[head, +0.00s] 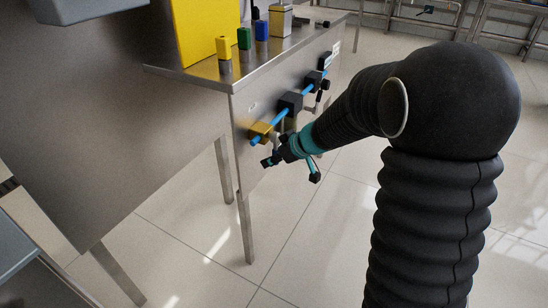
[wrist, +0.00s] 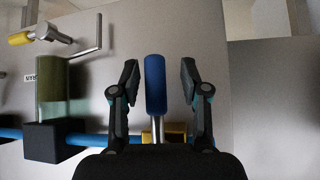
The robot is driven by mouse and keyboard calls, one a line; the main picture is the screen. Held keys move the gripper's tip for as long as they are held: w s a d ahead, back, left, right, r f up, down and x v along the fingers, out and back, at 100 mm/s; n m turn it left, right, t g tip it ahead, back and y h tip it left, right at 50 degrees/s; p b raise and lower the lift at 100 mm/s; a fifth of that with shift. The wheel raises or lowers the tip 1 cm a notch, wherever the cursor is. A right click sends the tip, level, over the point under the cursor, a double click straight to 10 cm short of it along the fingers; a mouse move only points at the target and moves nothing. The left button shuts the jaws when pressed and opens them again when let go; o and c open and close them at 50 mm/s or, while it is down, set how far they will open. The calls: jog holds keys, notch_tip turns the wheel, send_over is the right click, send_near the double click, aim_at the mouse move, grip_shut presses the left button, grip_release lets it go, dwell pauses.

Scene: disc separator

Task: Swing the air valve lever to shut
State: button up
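The air valve shows in the wrist view as a yellow valve body (wrist: 178,132) with a lever that has a metal stem and a blue handle (wrist: 155,95). In the wrist view the lever points up, across the blue pipe (wrist: 85,139). My gripper (wrist: 159,76) is open, with one finger on each side of the blue handle and a visible gap on both sides. In the head view the yellow valve body (head: 261,130) sits at the near end of the pipe on the steel panel. My gripper (head: 272,160) is in front of it there, and the lever is mostly hidden.
A yellow-handled fitting (wrist: 38,35) is at upper left. Yellow, green and blue blocks (head: 245,38) stand on the steel top.

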jog(key=shift+d+r, duration=0.1)
jog(key=shift+d, duration=0.15)
jog(key=shift+s+d+r, duration=0.1)
jog(key=shift+d+r, duration=0.05)
jog(key=shift+r, duration=0.05)
jog(key=v, duration=1.1)
jog(key=shift+s+r, duration=0.1)
